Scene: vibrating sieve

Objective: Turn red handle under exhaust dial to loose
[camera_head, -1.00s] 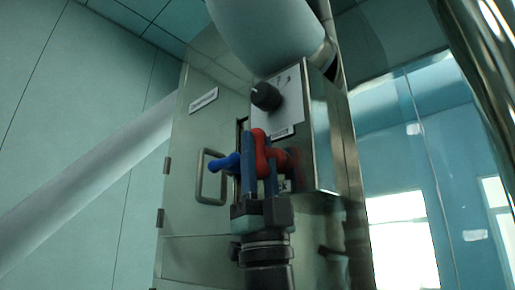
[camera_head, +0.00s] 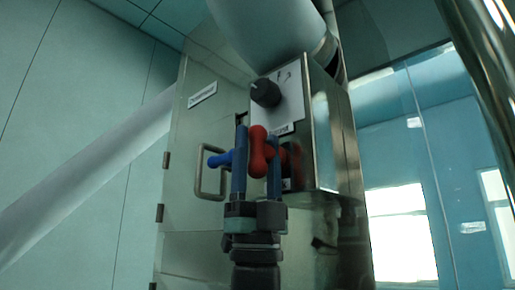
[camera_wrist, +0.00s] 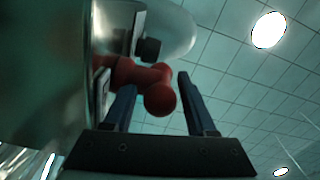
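The red handle (camera_head: 258,152) sticks out from the steel box under the black exhaust dial (camera_head: 266,93). It looks roughly upright in the head view. My gripper (camera_head: 255,137) points up in front of the box, with one finger on each side of the handle. In the wrist view the red handle (camera_wrist: 160,95) shows between the fingers of my gripper (camera_wrist: 156,84). The fingers stand apart, with a slim gap beside the handle's round end on the right. Contact on the left side is not clear. The handle's base is partly hidden by a finger.
A blue handle (camera_head: 221,159) is just left of my fingers, partly behind one. A metal door pull (camera_head: 202,180) is on the cabinet door (camera_head: 190,130) further left. A large pipe (camera_head: 270,30) passes above the dial. Open room lies to the right, before the windows.

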